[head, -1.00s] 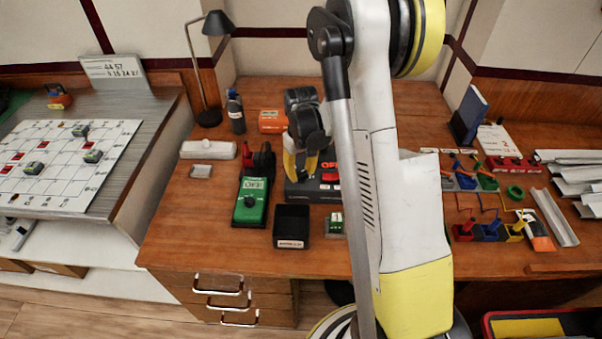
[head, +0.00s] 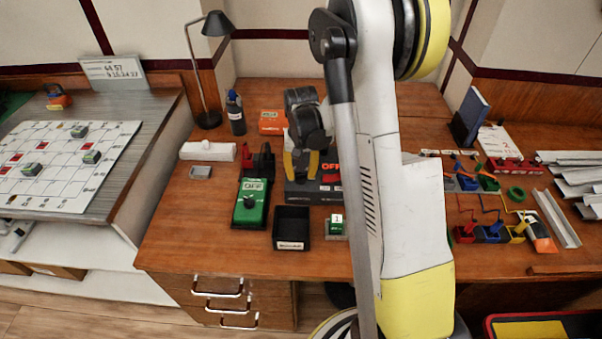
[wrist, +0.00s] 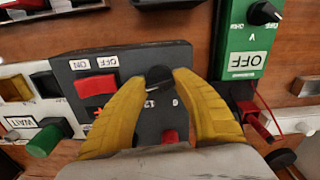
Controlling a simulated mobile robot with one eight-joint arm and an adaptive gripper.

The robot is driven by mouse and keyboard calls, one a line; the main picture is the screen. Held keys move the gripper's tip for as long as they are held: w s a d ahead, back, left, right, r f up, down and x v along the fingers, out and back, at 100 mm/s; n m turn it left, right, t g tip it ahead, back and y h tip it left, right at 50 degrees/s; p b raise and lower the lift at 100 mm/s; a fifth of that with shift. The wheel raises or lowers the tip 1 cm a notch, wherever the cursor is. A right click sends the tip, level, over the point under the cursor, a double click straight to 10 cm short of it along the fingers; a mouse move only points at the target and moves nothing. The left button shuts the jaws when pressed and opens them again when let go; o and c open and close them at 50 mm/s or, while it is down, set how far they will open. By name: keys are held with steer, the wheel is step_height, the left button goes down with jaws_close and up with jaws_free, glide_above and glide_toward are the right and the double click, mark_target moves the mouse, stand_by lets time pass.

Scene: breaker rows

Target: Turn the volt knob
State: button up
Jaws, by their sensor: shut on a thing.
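The knob (wrist: 159,76) is a small round black dial on a dark grey box with number marks such as 12 and 6 beside it. In the wrist view my gripper (wrist: 159,82) has its yellow fingertips on both sides of the knob, closed on it. The box (wrist: 122,62) also carries a red switch (wrist: 95,85) beside ON and OFF labels. In the head view my gripper (head: 300,168) reaches down over the dark box (head: 300,191), and the knob is hidden behind the fingers there.
A green meter (head: 250,205) with its own black dial stands left of the box. A black open bin (head: 291,228) and a small green block (head: 337,225) stand in front. An orange box (head: 271,122) is behind. Clear table lies at the front left.

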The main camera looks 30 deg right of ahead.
mark_target(301, 173)
steer(key=o, duration=1.2)
step_height(301, 173, up, 12)
